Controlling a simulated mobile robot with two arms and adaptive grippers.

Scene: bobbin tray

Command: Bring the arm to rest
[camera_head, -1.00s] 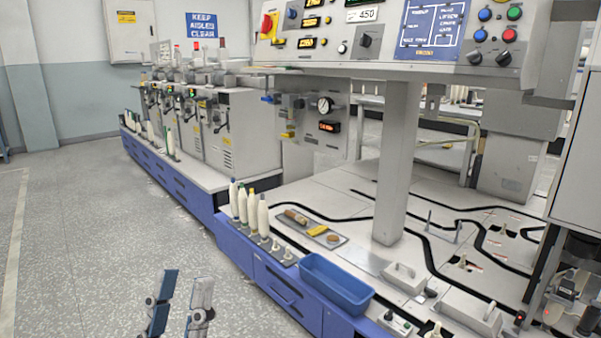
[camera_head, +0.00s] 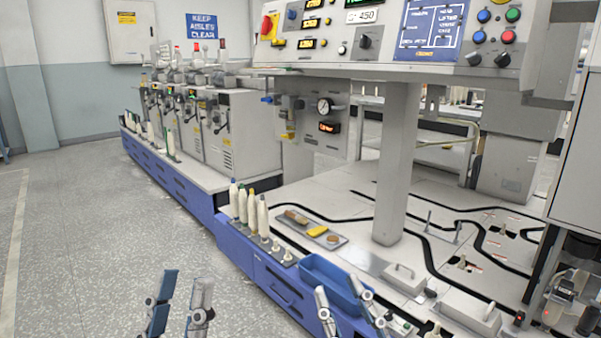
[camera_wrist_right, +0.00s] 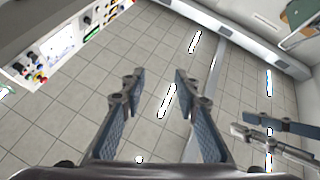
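My left gripper (camera_head: 187,277) stands upright over the aisle floor at the bottom of the head view. Its two fingers are apart with nothing between them. My right gripper (camera_head: 338,285) stands upright in front of the blue bin (camera_head: 335,283) and hides part of it. Its fingers are also apart and empty. In the right wrist view the right gripper (camera_wrist_right: 157,77) is open, with its fingers pointing towards the tiled ceiling. The left gripper (camera_wrist_right: 265,128) shows at the right edge of that view.
White bobbins (camera_head: 242,208) stand on pegs along the machine's front edge. Behind the bin lies a grey tray (camera_head: 337,241) with a yellow item and other small parts. A grey post (camera_head: 397,165) rises from the worktop under the control panel (camera_head: 430,65). The aisle floor (camera_head: 100,230) is clear.

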